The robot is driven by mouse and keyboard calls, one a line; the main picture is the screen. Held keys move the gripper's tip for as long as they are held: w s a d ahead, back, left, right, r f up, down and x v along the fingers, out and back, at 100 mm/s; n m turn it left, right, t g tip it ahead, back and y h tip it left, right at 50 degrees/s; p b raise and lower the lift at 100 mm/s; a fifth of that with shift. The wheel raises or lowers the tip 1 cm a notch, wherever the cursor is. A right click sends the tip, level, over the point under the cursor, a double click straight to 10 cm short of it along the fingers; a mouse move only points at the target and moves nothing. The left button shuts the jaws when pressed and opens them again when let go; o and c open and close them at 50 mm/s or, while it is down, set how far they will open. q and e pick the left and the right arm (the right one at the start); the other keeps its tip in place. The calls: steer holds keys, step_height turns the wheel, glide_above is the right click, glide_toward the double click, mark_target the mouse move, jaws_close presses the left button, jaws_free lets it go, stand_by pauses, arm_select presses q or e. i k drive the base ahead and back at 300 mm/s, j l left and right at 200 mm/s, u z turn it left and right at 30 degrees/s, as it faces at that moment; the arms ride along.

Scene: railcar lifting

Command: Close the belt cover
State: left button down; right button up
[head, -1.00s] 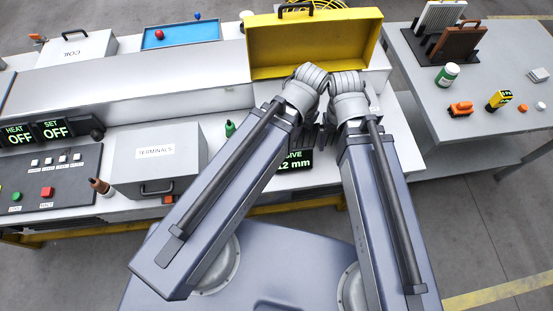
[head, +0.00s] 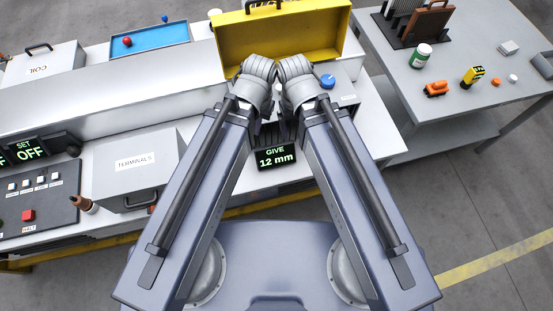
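The yellow belt cover (head: 283,38) stands raised and open at the back of the bench. Its hollow inner side faces me and a dark handle is at its top edge. My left gripper (head: 257,126) and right gripper (head: 284,128) are close together in front of the cover, low between my wrists. My wrists overlap the cover's lower edge in the picture. The grippers are mostly hidden by my wrists and forearms, so I cannot see whether the fingers are open. I cannot tell whether either touches the cover.
A long grey housing (head: 110,88) runs left from the cover. A grey TERMINALS box (head: 135,165), a display (head: 276,157) reading "GIVE 12 mm" and a blue knob (head: 327,81) are on the bench. A side table (head: 430,110) with small items stands right. Floor shows at right.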

mark_target(316, 30)
steer(key=k+j, duration=0.1)
steer(key=j, duration=0.7)
steer(key=k+j+z, duration=0.1)
steer(key=j, duration=0.3)
steer(key=k, duration=0.05)
